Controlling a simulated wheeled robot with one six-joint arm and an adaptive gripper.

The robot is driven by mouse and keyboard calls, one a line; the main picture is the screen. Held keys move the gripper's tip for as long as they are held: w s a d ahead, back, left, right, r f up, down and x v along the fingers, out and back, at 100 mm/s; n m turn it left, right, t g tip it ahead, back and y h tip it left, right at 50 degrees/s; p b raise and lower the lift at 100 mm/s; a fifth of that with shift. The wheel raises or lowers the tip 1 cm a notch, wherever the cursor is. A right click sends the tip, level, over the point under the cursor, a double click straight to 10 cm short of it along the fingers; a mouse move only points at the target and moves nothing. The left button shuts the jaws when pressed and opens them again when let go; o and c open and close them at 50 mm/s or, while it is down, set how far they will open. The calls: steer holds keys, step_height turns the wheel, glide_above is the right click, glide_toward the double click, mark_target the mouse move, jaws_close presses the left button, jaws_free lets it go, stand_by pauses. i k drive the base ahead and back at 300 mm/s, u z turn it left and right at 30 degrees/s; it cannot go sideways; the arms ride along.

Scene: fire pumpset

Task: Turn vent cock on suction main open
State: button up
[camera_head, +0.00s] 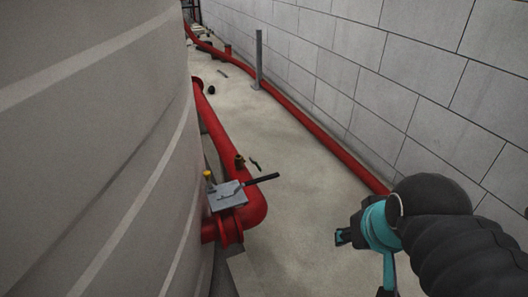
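A red suction pipe (219,134) runs along the foot of the big grey tank and bends at an elbow near the picture's middle left. A small brass-coloured fitting (240,161) stands on top of this pipe, with a short dark lever (255,165) beside it; it looks like the vent cock, but it is too small to tell its position. My gripper (363,264) is at the lower right, teal with dark fingertips. Its fingers look spread apart, with nothing seen between them. It is well to the right of the fitting and apart from it.
A grey box (228,196) with a long black handle (262,179) and a yellow-topped part (208,177) sits by the elbow. The grey tank (90,150) fills the left. Another red pipe (320,134) follows the block wall (400,80). A grey post (258,60) stands behind. Floor between is clear.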

mark_target(257, 165)
steer(key=z, duration=1)
steer(key=i, duration=2.05)
steer(key=u, duration=2.8)
